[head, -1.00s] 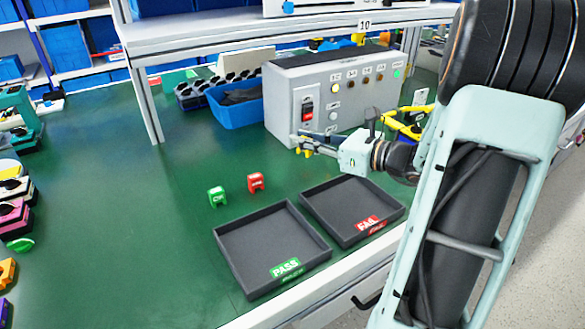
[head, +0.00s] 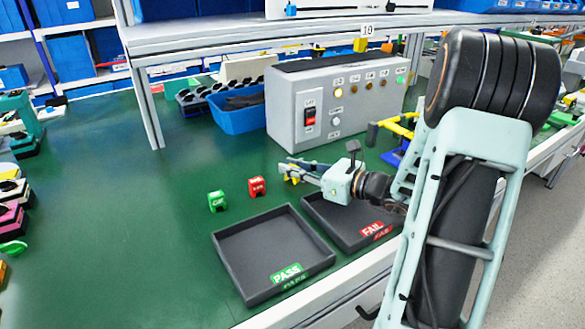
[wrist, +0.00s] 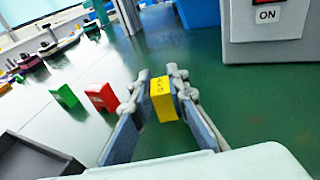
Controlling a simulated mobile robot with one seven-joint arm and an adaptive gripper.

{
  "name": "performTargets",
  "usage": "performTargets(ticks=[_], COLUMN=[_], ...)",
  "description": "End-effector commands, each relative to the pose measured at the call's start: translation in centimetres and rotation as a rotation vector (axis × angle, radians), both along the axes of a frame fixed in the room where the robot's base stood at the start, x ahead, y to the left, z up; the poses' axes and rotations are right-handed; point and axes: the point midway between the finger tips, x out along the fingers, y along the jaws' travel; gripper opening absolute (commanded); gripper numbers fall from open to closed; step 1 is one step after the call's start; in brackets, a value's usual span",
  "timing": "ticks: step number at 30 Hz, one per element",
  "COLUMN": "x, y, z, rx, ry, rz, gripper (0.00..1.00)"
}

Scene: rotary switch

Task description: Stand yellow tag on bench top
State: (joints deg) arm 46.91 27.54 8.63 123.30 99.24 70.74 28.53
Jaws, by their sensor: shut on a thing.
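The yellow tag (wrist: 163,99) is between the two fingers of my gripper (wrist: 160,96), which is shut on it, in the wrist view. In the head view my gripper (head: 290,171) points left, with the yellow tag (head: 283,170) small at its fingertips. It is in front of the grey control box, above the bench top (head: 150,225). The gap between tag and bench is hard to judge. A red tag (head: 256,187) and a green tag (head: 217,201) stand on the bench to the left of my gripper.
The PASS tray (head: 223,262) and the FAIL tray (head: 322,222) lie at the front edge, the FAIL tray partly under my arm. The grey control box (head: 285,125) and a blue bin (head: 232,121) stand behind. Green bench left of the tags is clear.

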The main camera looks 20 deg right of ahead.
Motion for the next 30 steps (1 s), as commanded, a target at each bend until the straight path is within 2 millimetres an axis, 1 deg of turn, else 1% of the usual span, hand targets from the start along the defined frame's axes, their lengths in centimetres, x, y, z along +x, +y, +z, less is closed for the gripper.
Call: performTargets(ticks=[2, 3, 7, 14, 18, 19, 23, 30], x=[0.0, 0.0, 0.0, 0.0, 0.0, -0.3, -2.0, -6.4], y=[0.0, 0.0, 0.0, 0.0, 0.0, -0.3, -1.5, -4.4], z=[-0.4, -0.3, -0.3, -0.3, 0.3, 0.2, 0.6, 1.5], rx=[0.000, 0.000, 0.000, 0.000, 0.000, 0.000, 0.000, 0.000], ry=[0.000, 0.000, 0.000, 0.000, 0.000, 0.001, 0.001, 0.002], rz=[0.000, 0.000, 0.000, 0.000, 0.000, -0.002, -0.004, -0.005], gripper=[0.01, 0.17, 0.31, 0.32, 0.32, 0.32, 0.32, 0.32])
